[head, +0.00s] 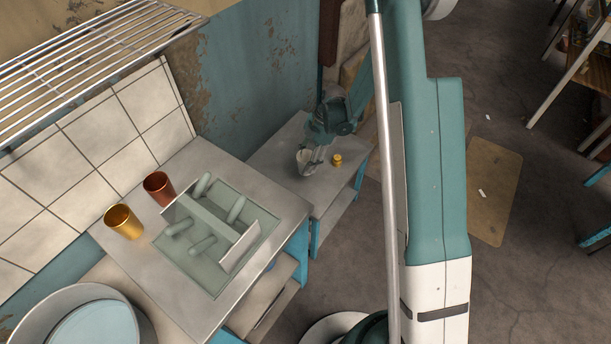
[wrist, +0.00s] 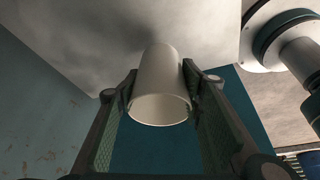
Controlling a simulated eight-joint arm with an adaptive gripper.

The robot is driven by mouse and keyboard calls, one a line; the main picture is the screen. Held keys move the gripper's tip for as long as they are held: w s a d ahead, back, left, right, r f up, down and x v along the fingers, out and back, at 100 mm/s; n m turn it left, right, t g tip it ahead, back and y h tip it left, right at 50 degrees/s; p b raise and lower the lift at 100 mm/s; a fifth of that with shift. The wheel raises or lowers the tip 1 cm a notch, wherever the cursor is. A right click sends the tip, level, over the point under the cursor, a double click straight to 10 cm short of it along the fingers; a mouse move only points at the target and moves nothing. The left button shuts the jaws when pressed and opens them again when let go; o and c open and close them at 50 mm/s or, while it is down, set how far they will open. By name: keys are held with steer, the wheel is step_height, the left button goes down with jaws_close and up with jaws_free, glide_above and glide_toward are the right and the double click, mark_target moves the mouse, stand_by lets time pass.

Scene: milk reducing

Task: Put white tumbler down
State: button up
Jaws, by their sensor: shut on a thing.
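The white tumbler (head: 304,161) is over the lower grey table (head: 280,155), near its middle, in the head view. My gripper (head: 314,156) is shut on it. In the wrist view the tumbler (wrist: 160,85) sits between the two fingers (wrist: 160,88), its round rim towards the camera and its far end against the pale grey surface in the picture. I cannot tell whether it touches the table. Part of the tumbler is hidden by the gripper in the head view.
A small gold-yellow object (head: 337,160) stands just right of the tumbler. On the nearer counter (head: 283,205) are a copper cup (head: 158,188), a gold cup (head: 124,222) and a rack (head: 250,247). A large bowl (head: 50,305) is at the lower left. The lower table has clear space at its left.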

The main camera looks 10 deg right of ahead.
steer(key=shift+f+b, duration=0.3)
steer(key=shift+f, duration=1.4)
steer(key=shift+f+b, duration=0.55)
steer(key=shift+f, duration=1.3)
steer(key=shift+f, duration=0.1)
steer(key=o, duration=0.9)
steer(key=p+v, duration=0.3)
steer(key=v, duration=0.9)
steer(key=shift+d, duration=0.1)
steer(key=shift+w, duration=0.1)
